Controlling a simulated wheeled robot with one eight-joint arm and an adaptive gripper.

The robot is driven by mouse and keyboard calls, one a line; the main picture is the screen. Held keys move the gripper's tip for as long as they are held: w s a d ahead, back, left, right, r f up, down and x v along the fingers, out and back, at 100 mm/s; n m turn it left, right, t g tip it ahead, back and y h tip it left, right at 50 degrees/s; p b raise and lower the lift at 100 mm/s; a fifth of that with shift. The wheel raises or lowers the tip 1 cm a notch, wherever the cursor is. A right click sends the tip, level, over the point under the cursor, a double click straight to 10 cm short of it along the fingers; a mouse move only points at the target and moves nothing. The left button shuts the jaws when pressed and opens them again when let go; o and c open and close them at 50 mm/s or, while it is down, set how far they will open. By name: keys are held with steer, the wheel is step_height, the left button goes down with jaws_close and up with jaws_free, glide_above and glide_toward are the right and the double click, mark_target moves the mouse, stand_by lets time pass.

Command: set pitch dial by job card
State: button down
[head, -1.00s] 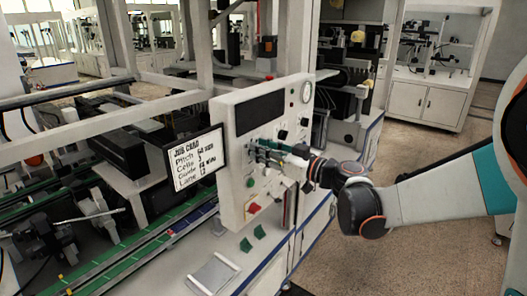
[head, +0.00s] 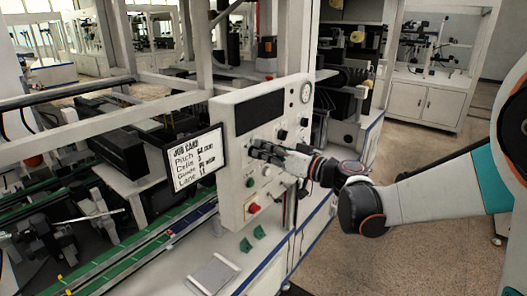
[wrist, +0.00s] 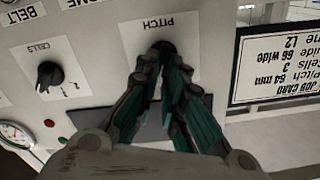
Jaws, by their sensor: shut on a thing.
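The white control panel (head: 236,213) stands upright left of my arm in the head view. My gripper (head: 257,149) reaches its face from the right. In the wrist view, which is upside down, the black PITCH dial (wrist: 167,47) sits between the fingertips of my gripper (wrist: 164,60), which are shut on it. The dial's pointer and scale are mostly hidden by the fingers. The job card (head: 196,160) is mounted at the panel's left side. In the wrist view the job card (wrist: 279,64) reads Pitch 64 mm, Cells 3, Guide 66 wide, Lane L2.
The black CELLS dial (wrist: 48,74) is beside the PITCH dial. A red button (head: 253,208), a green button (head: 250,182) and a round gauge (head: 306,92) are on the panel. A machine with green belts (head: 118,263) lies left. Open floor (head: 420,260) is at right.

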steer(key=shift+w+d+f+m, duration=0.1)
steer(key=shift+m, duration=1)
steer(key=shift+w+d+f+m, duration=0.1)
steer(key=shift+m, duration=1)
steer(key=c, duration=1.7)
jaws_free()
steer(key=v, duration=1.2)
